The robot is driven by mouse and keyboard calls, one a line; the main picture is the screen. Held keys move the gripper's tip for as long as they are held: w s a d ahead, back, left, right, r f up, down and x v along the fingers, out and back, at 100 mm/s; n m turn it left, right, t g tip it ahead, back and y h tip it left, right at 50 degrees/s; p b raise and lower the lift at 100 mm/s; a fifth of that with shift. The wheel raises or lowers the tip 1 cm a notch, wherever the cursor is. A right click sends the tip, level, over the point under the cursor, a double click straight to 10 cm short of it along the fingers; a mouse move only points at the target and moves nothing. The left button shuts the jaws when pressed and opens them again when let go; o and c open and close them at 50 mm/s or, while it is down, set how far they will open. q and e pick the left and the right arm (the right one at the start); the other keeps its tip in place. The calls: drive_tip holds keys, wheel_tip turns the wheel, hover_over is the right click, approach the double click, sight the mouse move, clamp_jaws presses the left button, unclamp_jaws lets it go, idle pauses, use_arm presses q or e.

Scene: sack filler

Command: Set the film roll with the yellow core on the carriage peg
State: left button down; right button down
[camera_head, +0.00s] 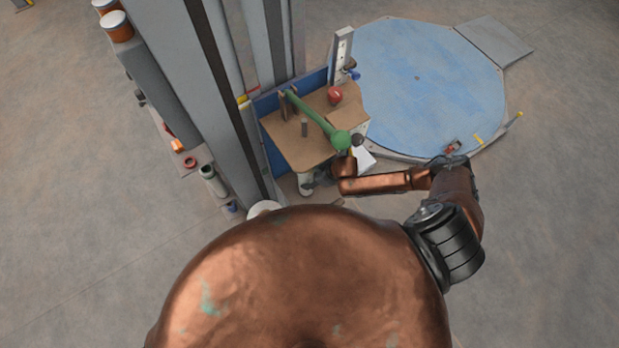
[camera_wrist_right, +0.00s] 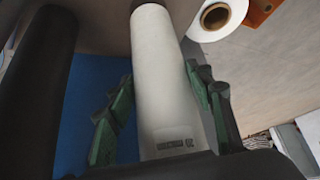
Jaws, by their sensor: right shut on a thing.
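In the right wrist view, my right gripper (camera_wrist_right: 160,82) has its green fingers on either side of a white cylinder (camera_wrist_right: 165,75), which looks like a film roll, and is shut on it. The roll's core is hidden, so I cannot tell its colour. In the head view, my right arm reaches left to the machine; a white roll (camera_head: 305,181) shows just below the tan wooden plate (camera_head: 290,148). My left gripper is out of view.
A green lever (camera_head: 317,115) and red knob (camera_head: 335,95) are at the plate, beside the tall grey mast (camera_head: 215,90). A blue turntable (camera_head: 425,80) lies behind. Rolls with orange cores (camera_head: 117,25) stand at the left. The wrist view shows another white roll (camera_wrist_right: 218,20).

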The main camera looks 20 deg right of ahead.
drive_tip(key=shift+a+f+b, duration=0.1)
drive_tip(key=shift+f+b, duration=0.55)
drive_tip(key=shift+f, duration=0.35)
drive_tip(key=c, duration=1.3)
unclamp_jaws()
drive_tip(key=o, duration=0.4)
drive_tip(key=shift+o, duration=0.2)
drive_tip(key=shift+s+f, duration=0.1)
drive_tip(key=shift+f, duration=0.05)
drive_tip(key=v, duration=1.2)
